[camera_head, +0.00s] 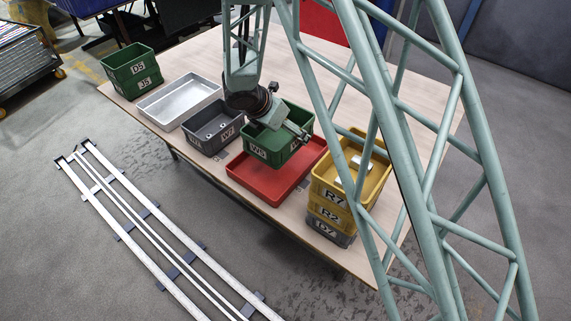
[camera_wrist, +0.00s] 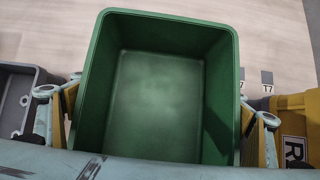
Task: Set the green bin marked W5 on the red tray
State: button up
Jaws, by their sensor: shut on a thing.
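The green bin marked W5 (camera_head: 258,151) is upright and appears empty in the wrist view (camera_wrist: 160,100). My gripper (camera_head: 278,118) is shut on it, with a finger at each side of the bin in the wrist view. In the head view, the bin overlaps the back part of the red tray (camera_head: 262,188). I cannot tell whether its bottom touches the tray or is held above it. The front of the tray is bare. My gripper and arm hide part of the bin's rim, and the tray does not show in the wrist view.
A grey bin (camera_head: 206,143) with small parts stands left of the tray. A stack topped by yellow bin R7 (camera_head: 328,192) stands close on the right. The table behind is mostly clear.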

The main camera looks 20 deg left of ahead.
jog(key=shift+f, duration=0.1)
jog(key=shift+f+b, duration=0.9)
jog(key=shift+f, duration=2.1)
jog(key=shift+f+b, duration=0.5)
jog(key=shift+f, duration=1.4)
jog(key=shift+f, duration=0.1)
jog(key=o, duration=0.5)
jog(key=shift+f, duration=0.1)
jog(key=o, duration=0.3)
jog(key=shift+r, duration=0.2)
